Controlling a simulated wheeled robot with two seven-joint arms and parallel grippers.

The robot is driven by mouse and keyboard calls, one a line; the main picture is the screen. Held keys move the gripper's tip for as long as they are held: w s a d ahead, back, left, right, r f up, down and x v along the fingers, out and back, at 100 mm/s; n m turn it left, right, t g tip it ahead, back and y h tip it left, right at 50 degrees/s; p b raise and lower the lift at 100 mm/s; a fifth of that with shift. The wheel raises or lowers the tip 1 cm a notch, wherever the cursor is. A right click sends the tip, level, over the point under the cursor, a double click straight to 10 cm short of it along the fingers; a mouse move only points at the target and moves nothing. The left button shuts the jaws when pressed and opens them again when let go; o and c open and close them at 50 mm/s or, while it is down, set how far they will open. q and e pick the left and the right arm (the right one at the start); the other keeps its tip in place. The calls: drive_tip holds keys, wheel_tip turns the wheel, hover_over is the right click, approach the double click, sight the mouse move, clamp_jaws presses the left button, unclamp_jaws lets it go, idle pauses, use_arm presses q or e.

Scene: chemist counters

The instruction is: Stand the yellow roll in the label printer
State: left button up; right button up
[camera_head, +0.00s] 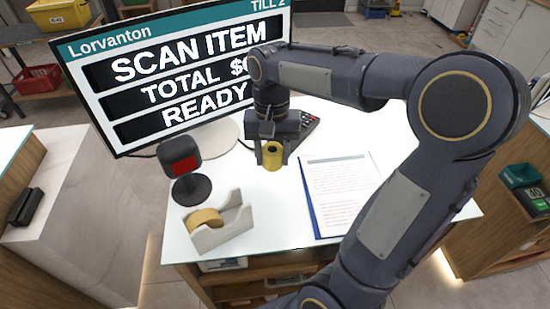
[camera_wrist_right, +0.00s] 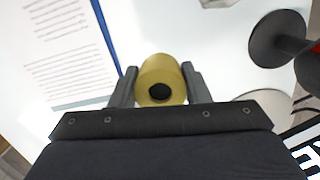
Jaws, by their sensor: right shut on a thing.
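The yellow roll (camera_head: 272,156) is between the fingers of my right gripper (camera_head: 272,163), above the white counter. In the right wrist view the roll (camera_wrist_right: 160,78) sits between both fingers, with the dark hole in its end facing the camera. The right gripper is shut on it. In the head view the roll looks about upright, with clear counter below. I cannot pick out a label printer for certain in either view. My left gripper is in neither view.
A large till screen (camera_head: 180,75) stands at the back left.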

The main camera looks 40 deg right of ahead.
hover_over(272, 175)
wheel_tip(272, 175, down, 5)
drive_tip(key=shift+s+f, duration=0.1)
drive_tip(key=shift+f, duration=0.05)
drive_tip(key=shift+w+d+f, duration=0.1)
drive_tip(key=shift+w+f, duration=0.1)
drive_tip(key=shift+f, duration=1.65)
drive_tip(key=shift+f, duration=0.2)
drive_tip(key=o, duration=1)
drive_tip(key=shift+c, duration=0.2)
drive_tip(key=shift+r, duration=0.1)
